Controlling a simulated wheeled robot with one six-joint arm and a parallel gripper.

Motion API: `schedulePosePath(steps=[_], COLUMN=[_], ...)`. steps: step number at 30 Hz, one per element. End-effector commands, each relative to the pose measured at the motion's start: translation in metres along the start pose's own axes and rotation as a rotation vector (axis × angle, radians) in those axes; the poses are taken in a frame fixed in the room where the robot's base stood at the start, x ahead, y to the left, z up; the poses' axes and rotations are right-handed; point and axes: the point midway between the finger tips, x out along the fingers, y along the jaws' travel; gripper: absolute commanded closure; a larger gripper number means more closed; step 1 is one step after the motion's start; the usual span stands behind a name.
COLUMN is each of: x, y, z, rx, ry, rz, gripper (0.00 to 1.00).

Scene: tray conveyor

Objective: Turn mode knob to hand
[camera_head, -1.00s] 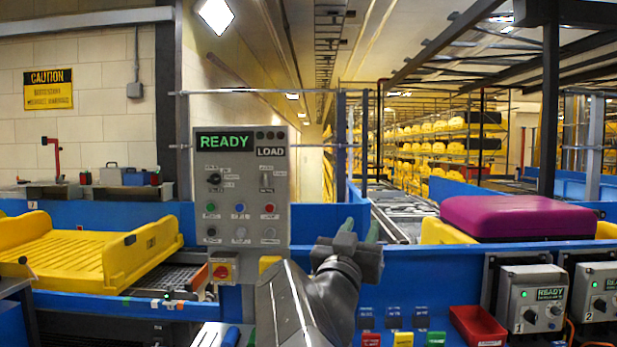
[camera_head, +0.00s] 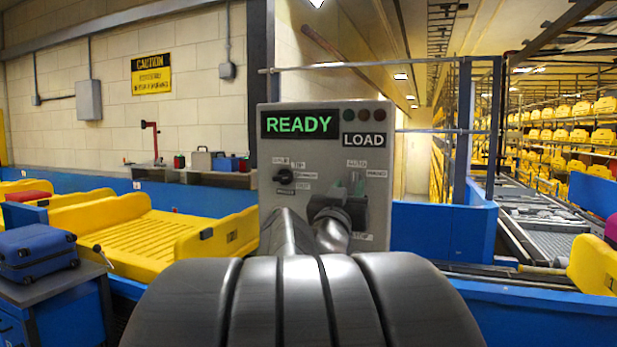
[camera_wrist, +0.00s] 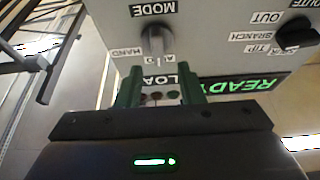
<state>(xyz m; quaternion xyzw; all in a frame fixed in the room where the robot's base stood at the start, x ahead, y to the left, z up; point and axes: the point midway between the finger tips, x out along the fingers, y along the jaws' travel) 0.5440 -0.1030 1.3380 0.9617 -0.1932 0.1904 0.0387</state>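The grey control panel (camera_head: 275,200) stands ahead with a green READY display. The mode knob (camera_wrist: 156,42) is grey and shows upside down in the wrist view, between its MODE and HAND labels. Its handle lies along the picture's vertical, towards the partly covered AUTO label. My gripper (camera_wrist: 161,75) is open, its two green fingers apart and empty, with the tips just short of the knob and one on each side of its line. In the head view my gripper (camera_head: 348,188) is in front of the panel's right half and hides most of the knob.
The black route knob (camera_head: 284,176) is to the left on the same panel. Yellow trays (camera_head: 140,235) lie on the conveyor at left, near a blue suitcase (camera_head: 38,252). A blue barrier (camera_head: 430,230) stands right of the panel.

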Motion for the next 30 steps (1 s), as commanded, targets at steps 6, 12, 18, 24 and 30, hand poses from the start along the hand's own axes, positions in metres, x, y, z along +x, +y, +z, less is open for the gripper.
schedulePosePath(steps=[6, 12, 18, 24, 30], x=[0.034, 0.046, 0.047, 0.046, 0.046], y=[0.000, 0.000, 0.000, 0.000, 0.000], z=[0.000, 0.000, 0.000, 0.000, 0.002], rx=[-0.001, 0.001, 0.001, 0.001, 0.000], ry=[0.000, 0.000, 0.000, 0.000, -0.003], rz=[0.001, 0.000, 0.000, 0.000, -0.001], gripper=[0.65, 0.65, 0.65, 0.89, 1.00])
